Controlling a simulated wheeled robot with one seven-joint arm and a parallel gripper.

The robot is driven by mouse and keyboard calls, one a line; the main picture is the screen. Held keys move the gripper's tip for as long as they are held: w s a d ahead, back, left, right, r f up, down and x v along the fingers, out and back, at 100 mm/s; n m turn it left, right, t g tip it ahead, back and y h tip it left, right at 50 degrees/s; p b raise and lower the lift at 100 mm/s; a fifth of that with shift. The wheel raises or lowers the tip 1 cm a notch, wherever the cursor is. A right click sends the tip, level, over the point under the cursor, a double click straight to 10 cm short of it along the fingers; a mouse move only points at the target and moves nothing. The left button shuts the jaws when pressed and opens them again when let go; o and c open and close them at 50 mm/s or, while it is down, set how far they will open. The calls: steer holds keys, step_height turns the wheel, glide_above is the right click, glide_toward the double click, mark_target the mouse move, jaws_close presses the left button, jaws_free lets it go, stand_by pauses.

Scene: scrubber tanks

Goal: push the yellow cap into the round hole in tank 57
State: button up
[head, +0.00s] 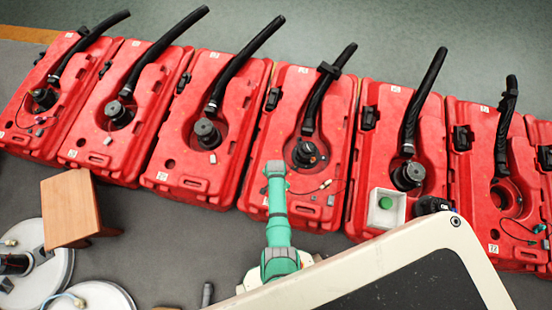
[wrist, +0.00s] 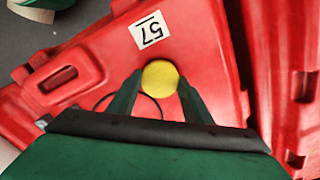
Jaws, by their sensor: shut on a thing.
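The yellow cap (wrist: 160,77) shows as a round disc between the fingertips of my gripper (wrist: 162,82), which is shut on it. The cap is over the red top of tank 57 (wrist: 212,55), close beside its white label (wrist: 149,29), which reads upside down in the wrist view. The round hole is not visible there. I cannot tell whether the cap is above the hole, touching its rim or partly in it. In the head view my green arm reaches over the front of the fourth tank from the left (head: 320,100); the cap is hidden there.
Several similar red tanks with black hoses (head: 240,62) stand in a slanted row. A white box (head: 377,212) with a green thing inside sits on the tank to the right. A wooden stool (head: 70,205) stands at the lower left. A thin dark cable (wrist: 104,101) lies near my fingers.

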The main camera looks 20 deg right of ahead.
steer(key=shift+f, duration=0.2)
steer(key=o, duration=1.9)
steer(key=shift+w, duration=0.15)
steer(key=shift+o, duration=0.2)
steer(key=shift+a, duration=0.1)
steer(key=shift+s+d, duration=0.2)
steer(key=shift+r, duration=0.15)
steer(key=shift+a+r, duration=0.1)
steer(key=shift+r, duration=3.3)
